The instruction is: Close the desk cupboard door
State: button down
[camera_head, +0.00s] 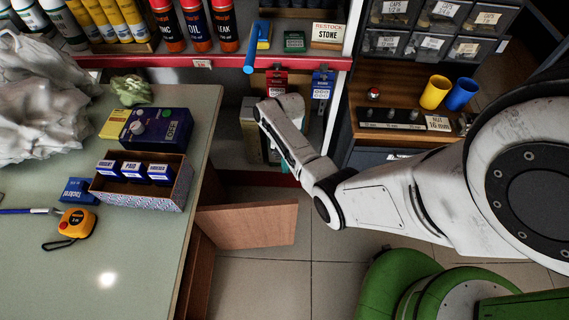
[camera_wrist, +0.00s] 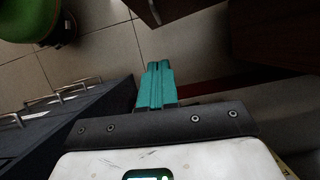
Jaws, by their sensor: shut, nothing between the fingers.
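The desk cupboard door (camera_head: 250,225) is a light wooden panel standing open. It sticks out to the right from the side of the desk (camera_head: 95,255), over the floor.
A shelf with a red edge (camera_head: 225,62) holds bottles and boxes behind the door. A dark drawer cabinet (camera_wrist: 60,130) stands left of the gripper in the wrist view. The desk holds a patterned box (camera_head: 145,192) and tape measure (camera_head: 77,222). Tiled floor (camera_head: 335,270) is clear right of the door.

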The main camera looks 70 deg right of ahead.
jog(key=s+a+f, duration=0.1)
jog(key=a+f, duration=0.5)
jog(key=shift+s, duration=0.4)
jog(key=shift+s+a+r, duration=0.1)
jog(key=shift+r, duration=0.05)
